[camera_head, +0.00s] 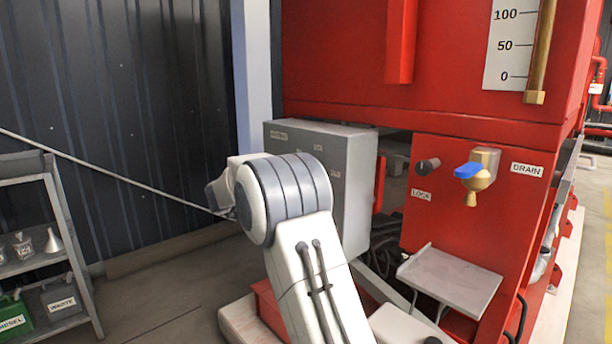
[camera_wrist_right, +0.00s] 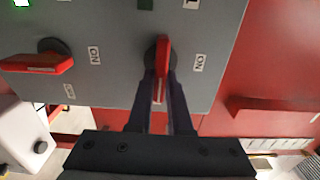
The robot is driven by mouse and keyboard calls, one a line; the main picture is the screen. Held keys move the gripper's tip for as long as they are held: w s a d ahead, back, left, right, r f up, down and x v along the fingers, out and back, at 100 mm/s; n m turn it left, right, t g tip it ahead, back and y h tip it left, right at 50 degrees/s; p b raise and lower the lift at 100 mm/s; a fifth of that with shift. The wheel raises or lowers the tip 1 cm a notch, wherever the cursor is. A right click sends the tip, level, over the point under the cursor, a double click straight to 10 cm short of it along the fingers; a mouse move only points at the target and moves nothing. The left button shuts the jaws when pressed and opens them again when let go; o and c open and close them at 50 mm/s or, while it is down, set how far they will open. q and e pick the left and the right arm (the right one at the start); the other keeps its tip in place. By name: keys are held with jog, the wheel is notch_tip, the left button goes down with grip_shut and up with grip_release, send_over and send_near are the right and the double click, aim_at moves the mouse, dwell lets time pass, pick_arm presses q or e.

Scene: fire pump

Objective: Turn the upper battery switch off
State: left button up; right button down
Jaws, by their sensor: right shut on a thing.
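A grey switch box (camera_head: 355,185) is mounted beside the red pump housing in the head view. My right arm stands in front of it and hides much of its face. In the right wrist view, the grey panel (camera_wrist_right: 110,95) carries two red switch handles. One red switch handle (camera_wrist_right: 162,62) sits between the fingers of my right gripper (camera_wrist_right: 160,95), which is shut on it. This handle points down the picture, with an ON label to its right. The other red switch handle (camera_wrist_right: 38,64) is free and points left. I cannot tell from the labels which is the upper one. My left gripper is not in view.
A red housing with a blue-handled drain valve (camera_head: 468,170) and a dark lock knob (camera_head: 428,166) is right of the box. A small grey shelf (camera_head: 448,278) juts out below. A rack (camera_head: 62,215) with funnels stands at the left. A red bar (camera_wrist_right: 275,108) lies right of the panel.

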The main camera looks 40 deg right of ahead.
jog(key=shift+f, duration=0.1)
jog(key=c, duration=0.8)
grip_release()
jog(key=shift+c, duration=0.2)
jog(key=a, duration=1)
jog(key=shift+s+a, duration=0.25)
jog(key=shift+s, duration=0.2)
